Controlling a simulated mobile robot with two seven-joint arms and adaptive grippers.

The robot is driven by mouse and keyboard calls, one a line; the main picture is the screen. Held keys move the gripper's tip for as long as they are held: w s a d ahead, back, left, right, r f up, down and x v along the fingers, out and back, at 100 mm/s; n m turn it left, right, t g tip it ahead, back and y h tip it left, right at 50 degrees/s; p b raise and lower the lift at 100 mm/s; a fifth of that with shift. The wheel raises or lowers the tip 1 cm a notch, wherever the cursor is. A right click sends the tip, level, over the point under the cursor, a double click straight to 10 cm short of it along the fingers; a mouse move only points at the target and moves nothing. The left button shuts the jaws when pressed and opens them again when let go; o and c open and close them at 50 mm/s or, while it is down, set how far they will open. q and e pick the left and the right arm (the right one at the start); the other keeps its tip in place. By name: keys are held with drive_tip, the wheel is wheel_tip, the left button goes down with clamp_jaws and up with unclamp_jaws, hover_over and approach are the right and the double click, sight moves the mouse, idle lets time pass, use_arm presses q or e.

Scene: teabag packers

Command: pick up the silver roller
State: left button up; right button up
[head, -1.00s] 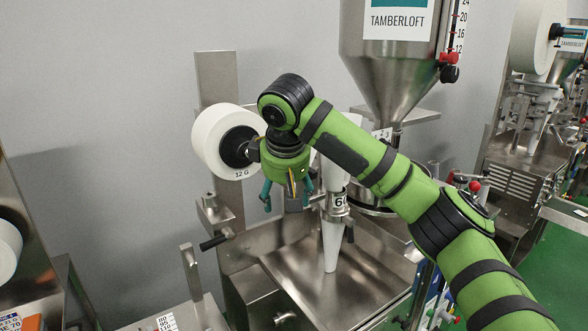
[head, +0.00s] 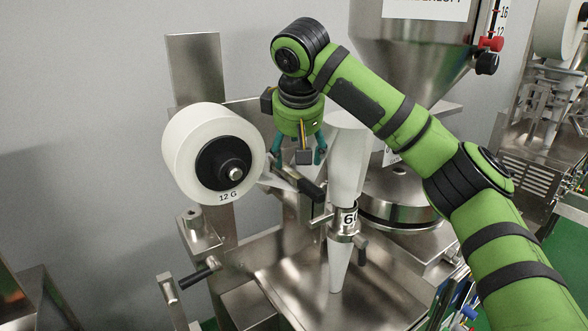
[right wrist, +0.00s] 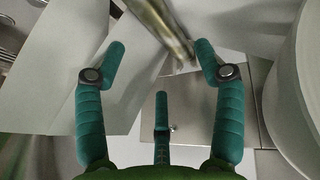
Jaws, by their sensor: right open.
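My right gripper (head: 298,158) hangs fingers-down beside the large white paper roll, above the middle of the packing machine. It is open and empty. In the right wrist view its teal fingers (right wrist: 160,52) are spread, with a shiny metal cylinder (right wrist: 163,24) beyond them at the top. This cylinder looks like the silver roller; the frame edge cuts it off, and no finger visibly touches it. In the head view a dark, slanted bar (head: 312,190) shows just below the fingers; I cannot tell whether it is part of the roller. My left gripper is not in view.
The white paper roll (head: 185,150) is close on the gripper's left. A white forming tube (head: 347,165) stands close on its right. The steel hopper (head: 415,70) is behind at right. A steel tray (head: 300,283) lies below. White paper (right wrist: 55,85) surrounds the fingers' view.

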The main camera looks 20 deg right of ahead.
sight(296, 171)
wheel_tip(296, 171, down, 2)
drive_tip(key=p, duration=0.2)
drive_tip(key=shift+s+f+p, duration=0.1)
drive_tip(key=shift+p, duration=0.2)
drive_tip(key=shift+p+x, duration=0.5)
drive_tip(key=shift+x, duration=1.5)
drive_tip(key=shift+a, duration=0.1)
drive_tip(key=shift+c, duration=0.8)
drive_tip(key=shift+a, duration=0.1)
drive_tip(key=c, duration=1.2)
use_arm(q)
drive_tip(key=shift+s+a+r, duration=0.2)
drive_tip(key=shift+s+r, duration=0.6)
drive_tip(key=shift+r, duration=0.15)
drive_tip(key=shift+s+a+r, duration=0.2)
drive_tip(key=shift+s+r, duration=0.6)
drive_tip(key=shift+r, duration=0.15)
